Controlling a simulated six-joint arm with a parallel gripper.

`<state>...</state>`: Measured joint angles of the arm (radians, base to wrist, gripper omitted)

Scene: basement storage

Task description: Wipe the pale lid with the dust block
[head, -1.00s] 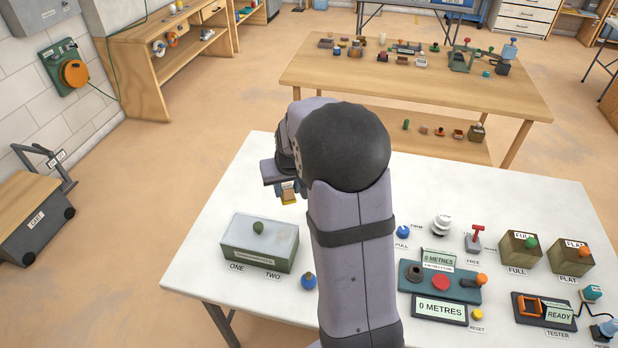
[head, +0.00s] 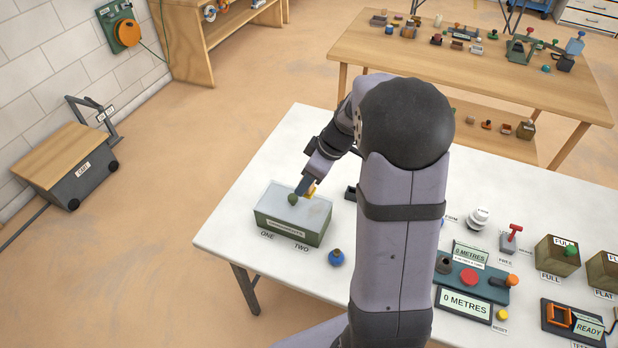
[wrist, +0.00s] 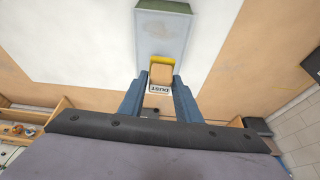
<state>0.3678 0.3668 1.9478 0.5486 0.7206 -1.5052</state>
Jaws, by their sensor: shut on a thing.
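The lid also shows in the wrist view (wrist: 165,35). The block shows as a bit of yellow in the head view (head: 311,191). I cannot tell whether it touches the lid.
A blue knob (head: 336,257) stands right of the box. My arm hides part of the table. A panel with a red button (head: 468,276), a red-handled lever (head: 513,236) and several other devices fill the right side. The table's front left is clear.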

